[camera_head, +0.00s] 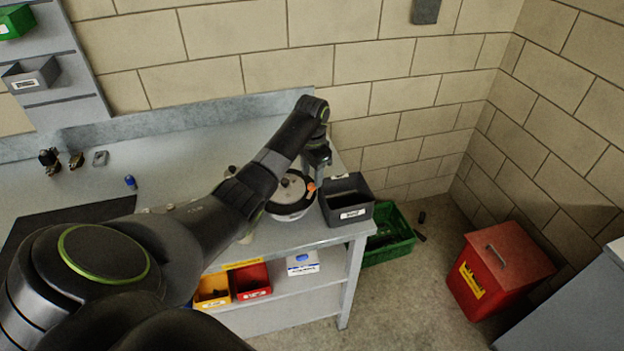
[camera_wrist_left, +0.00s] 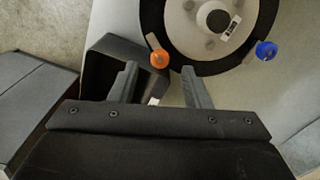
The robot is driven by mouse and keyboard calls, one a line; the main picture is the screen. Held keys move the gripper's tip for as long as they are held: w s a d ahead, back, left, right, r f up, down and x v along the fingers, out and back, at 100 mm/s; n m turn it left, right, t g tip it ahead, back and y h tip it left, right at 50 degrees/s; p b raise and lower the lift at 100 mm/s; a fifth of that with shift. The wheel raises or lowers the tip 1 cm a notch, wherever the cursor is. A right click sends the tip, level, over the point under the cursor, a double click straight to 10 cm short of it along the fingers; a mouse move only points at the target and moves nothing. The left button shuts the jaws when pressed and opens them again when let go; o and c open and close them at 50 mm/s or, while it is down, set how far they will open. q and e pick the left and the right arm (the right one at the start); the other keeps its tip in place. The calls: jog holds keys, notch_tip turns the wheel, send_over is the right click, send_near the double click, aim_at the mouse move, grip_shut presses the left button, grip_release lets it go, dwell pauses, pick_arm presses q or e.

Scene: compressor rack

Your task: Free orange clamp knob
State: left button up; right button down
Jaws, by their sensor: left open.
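The orange clamp knob (camera_head: 311,187) sits on the rim of a round vessel (camera_head: 291,207) with a pale lid, near the bench's right end. In the left wrist view the orange knob (camera_wrist_left: 160,58) lies just beyond my fingertips, centred between them. My left gripper (camera_head: 317,172) points down beside the vessel. In the wrist view the left gripper (camera_wrist_left: 160,75) is open, with nothing between its fingers. A blue knob (camera_wrist_left: 266,50) sits farther right on the lid's black rim (camera_wrist_left: 240,52). My arm hides part of the bench. My right gripper is not in view.
A dark bin (camera_head: 346,204) stands close to the vessel at the bench's right end. A green crate (camera_head: 390,240) and a red lidded bin (camera_head: 498,268) stand on the floor. Small parts and a blue item (camera_head: 130,182) lie on the left of the bench (camera_head: 180,145).

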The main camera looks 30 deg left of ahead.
aim_at(312, 185)
pick_arm(q)
jog(key=shift+f, duration=1.55)
